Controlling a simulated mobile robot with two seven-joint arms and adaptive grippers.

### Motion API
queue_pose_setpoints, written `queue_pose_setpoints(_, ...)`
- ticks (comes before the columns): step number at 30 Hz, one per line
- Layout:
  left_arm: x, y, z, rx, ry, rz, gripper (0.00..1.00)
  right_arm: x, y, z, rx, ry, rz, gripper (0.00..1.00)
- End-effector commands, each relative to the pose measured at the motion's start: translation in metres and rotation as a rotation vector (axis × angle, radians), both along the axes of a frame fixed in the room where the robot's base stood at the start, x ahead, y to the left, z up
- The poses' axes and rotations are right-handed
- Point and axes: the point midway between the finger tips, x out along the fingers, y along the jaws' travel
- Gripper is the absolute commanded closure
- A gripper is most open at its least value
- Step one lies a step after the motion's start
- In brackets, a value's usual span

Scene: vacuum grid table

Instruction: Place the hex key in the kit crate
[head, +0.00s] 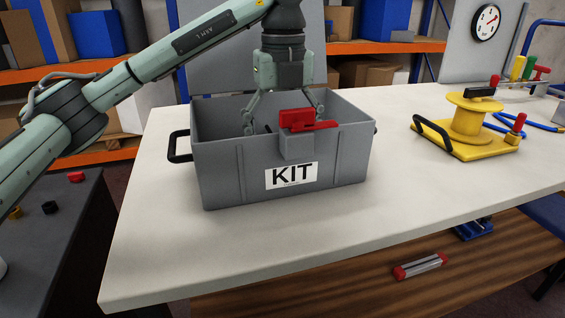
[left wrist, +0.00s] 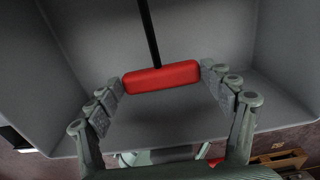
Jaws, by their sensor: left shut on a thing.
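The grey kit crate (head: 232,172), labelled KIT, stands on the white table. My left gripper (head: 284,116) points down into the crate from above, with its fingertips around rim level or lower and partly hidden by the front wall. In the left wrist view, my left gripper (left wrist: 162,80) is shut on the red handle of the hex key (left wrist: 160,77), one finger at each end. The key's black shaft extends away from the handle against the grey crate interior. My right gripper is not in view.
A red latch-like part (head: 306,120) sits on a grey block at the crate's front. A yellow reel (head: 470,118) on a yellow base stands to the right, near a rack of coloured handles (head: 525,70). The table's front is clear.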

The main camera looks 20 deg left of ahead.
Motion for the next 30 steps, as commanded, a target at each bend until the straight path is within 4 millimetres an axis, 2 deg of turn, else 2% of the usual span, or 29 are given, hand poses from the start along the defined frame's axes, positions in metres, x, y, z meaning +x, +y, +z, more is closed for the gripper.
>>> queue_pose_setpoints(9, -0.001, 0.000, -0.039, 0.000, 0.001, -0.001, 0.49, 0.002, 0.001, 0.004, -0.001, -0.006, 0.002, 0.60)
queue_pose_setpoints(21, 0.000, 0.000, -0.044, 0.000, 0.000, -0.001, 0.49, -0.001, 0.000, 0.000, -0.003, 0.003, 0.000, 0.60)
queue_pose_setpoints(22, 0.000, 0.000, -0.043, 0.000, 0.000, -0.001, 0.15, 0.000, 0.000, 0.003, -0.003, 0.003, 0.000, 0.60)
queue_pose_setpoints(26, 0.000, 0.000, -0.043, 0.001, 0.001, -0.001, 0.00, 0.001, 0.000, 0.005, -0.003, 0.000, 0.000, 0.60)
queue_pose_setpoints(30, 0.000, 0.000, -0.043, 0.001, 0.001, -0.001, 0.00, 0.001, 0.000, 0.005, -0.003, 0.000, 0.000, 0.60)
